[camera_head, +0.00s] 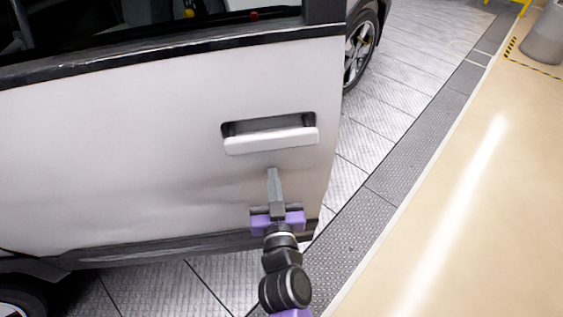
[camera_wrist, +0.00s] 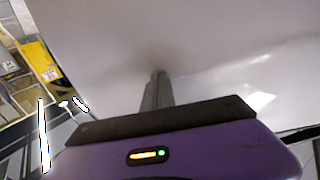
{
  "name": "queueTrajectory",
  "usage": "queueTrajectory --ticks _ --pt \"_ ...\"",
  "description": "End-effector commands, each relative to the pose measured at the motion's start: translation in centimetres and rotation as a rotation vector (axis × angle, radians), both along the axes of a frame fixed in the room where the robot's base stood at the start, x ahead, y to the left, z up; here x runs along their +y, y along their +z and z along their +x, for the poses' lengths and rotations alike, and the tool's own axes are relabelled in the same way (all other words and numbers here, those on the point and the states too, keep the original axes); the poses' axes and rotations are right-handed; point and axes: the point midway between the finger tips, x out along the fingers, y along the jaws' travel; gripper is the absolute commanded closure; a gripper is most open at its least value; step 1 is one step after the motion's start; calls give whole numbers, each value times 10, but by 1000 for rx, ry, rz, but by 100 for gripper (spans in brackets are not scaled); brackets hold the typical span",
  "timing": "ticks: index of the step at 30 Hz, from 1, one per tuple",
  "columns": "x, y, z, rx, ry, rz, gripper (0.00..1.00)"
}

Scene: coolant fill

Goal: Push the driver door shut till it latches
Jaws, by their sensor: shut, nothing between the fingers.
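The white driver door (camera_head: 150,150) fills the left and middle of the head view, with its free edge at the right. It stands out from the car body, whose wheel shows beyond that edge. The door handle (camera_head: 270,140) is a white bar in a dark recess. My gripper (camera_head: 272,172) is shut and empty, just below the handle. Its fingertips are at the door's outer panel; whether they touch it I cannot tell for sure. In the wrist view the shut fingers (camera_wrist: 156,80) point at the pale door panel (camera_wrist: 220,50). The latch is hidden.
A car wheel (camera_head: 360,50) stands beyond the door's edge. Metal floor plates (camera_head: 410,80) run along the car, with open beige floor (camera_head: 470,200) to the right. A grey bin (camera_head: 546,38) stands at the far right. Yellow equipment (camera_wrist: 38,60) shows in the wrist view.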

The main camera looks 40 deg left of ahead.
Motion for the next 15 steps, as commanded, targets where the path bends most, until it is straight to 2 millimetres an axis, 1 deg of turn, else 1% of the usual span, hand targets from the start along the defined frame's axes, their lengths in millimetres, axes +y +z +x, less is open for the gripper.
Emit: queueTrajectory --ticks 15 --pt "17 1 17 0 26 0 100"
